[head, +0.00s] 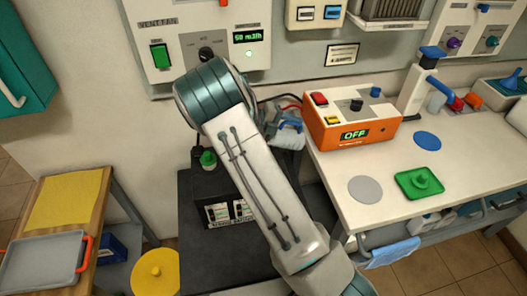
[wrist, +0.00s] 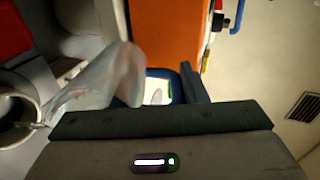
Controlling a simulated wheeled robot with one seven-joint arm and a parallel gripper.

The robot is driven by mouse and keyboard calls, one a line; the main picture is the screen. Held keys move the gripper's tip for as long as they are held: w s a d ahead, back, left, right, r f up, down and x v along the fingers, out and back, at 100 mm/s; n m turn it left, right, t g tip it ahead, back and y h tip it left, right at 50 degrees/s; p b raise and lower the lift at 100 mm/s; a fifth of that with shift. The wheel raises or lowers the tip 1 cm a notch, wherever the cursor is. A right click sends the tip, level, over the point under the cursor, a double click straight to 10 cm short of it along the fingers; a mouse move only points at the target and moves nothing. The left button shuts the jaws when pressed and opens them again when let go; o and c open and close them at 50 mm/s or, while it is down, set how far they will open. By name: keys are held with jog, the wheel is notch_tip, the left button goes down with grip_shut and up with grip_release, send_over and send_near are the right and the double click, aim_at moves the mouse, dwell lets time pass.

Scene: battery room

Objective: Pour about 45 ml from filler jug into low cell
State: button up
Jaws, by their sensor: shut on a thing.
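The filler jug (head: 289,138) is a pale, see-through vessel with blue on it, partly hidden behind my arm, above the right side of the battery. The liquid level and exact tilt cannot be made out. The dark battery (head: 212,184) stands on a dark stand left of my arm, with a green cap (head: 208,159) on top. My arm hides much of its top, so the low cell cannot be picked out.
An orange charger (head: 350,132) reading OFF stands on the white bench (head: 330,172), close right of the jug. A green tray (head: 419,183) lies farther right. The wall panel (head: 178,20) is behind my arm.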

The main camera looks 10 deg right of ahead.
jog(key=shift+a+r, duration=0.1)
jog(key=shift+r, duration=0.05)
dwell(0.6)
jog(key=shift+r+p, duration=0.2)
jog(key=shift+p, duration=0.3)
jog(key=shift+s+d+f+y+p, duration=0.15)
jog(key=shift+d+y+p, duration=0.4)
jog(key=shift+p, duration=0.55)
jog(key=shift+d+f+y+p, duration=0.35)
jog(key=shift+f+y+p, duration=0.2)
jog(key=shift+y+p, duration=0.3)
jog(key=shift+d+f+y+p, duration=0.1)
jog(key=shift+d+y+p, duration=0.1)
jog(key=shift+y+p, duration=0.4)
jog(key=shift+a+f, duration=0.1)
jog(key=shift+f, duration=0.4)
jog(key=shift+r+y+p, duration=0.15)
jog(key=shift+y+p, duration=0.15)
jog(key=shift+p, duration=0.4)
jog(key=shift+d+y+p, duration=0.25)
jog(key=shift+y+p, duration=0.05)
jog(key=shift+p, duration=0.3)
